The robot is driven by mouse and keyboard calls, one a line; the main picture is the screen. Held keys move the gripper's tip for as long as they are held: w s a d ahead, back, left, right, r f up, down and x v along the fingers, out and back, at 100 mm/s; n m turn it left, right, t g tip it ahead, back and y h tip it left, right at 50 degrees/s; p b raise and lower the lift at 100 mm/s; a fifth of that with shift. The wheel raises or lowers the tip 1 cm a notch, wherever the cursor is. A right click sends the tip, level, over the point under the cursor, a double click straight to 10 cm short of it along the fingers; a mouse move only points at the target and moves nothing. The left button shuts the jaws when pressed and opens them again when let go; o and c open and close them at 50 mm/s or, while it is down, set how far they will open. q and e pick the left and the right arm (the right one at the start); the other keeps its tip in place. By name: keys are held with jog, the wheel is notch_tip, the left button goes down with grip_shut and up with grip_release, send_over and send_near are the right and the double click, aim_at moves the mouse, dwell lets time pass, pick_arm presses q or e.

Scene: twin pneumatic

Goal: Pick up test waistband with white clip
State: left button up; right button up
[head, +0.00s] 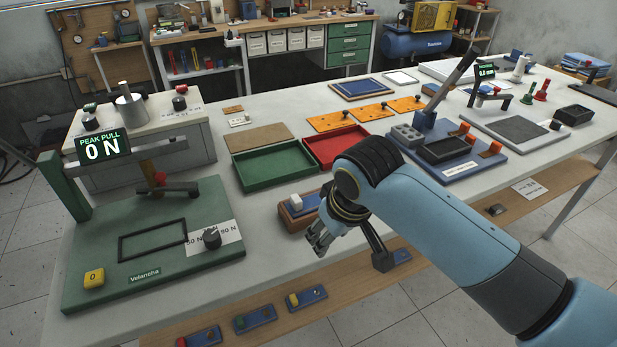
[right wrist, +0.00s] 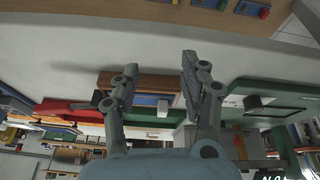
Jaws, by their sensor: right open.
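A small white clip (head: 296,199) sits on a blue strip (head: 309,203), which I take to be the test waistband, in a brown wooden holder (head: 290,222) near the table's front edge. My right gripper (head: 318,238) is just in front of the holder, and the arm hides the holder's right part. In the right wrist view the white clip (right wrist: 162,107) and the blue strip (right wrist: 146,100) show between the two spread fingers of the right gripper (right wrist: 159,68). The gripper is open and empty. I cannot tell how the clip is fixed to the strip. My left gripper is out of view.
A green pull tester (head: 82,290) reading 0 N stands at the left. Green (head: 262,184) and red (head: 350,160) trays lie behind the holder. A blue fixture (head: 478,172) is at the right. Small blue trays (head: 255,317) lie on a lower shelf. White tabletop is clear between tester and holder.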

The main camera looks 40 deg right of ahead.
jog(key=m+p, duration=0.1)
jog(key=p, duration=0.1)
send_near(296, 198)
jog(key=f, duration=0.1)
jog(key=w+f, duration=0.1)
jog(key=f, duration=0.1)
jog(key=shift+w+d+t, duration=0.2)
jog(key=shift+d+t, duration=0.05)
jog(key=shift+t, duration=0.05)
jog(key=x, duration=0.1)
jog(key=p+x, duration=0.1)
jog(key=x, duration=0.2)
jog(key=shift+s+a+f+p, duration=0.1)
jog(key=shift+s+f+p, duration=0.05)
jog(key=shift+f+p, duration=0.3)
jog(key=shift+f, duration=0.45)
grip_shut()
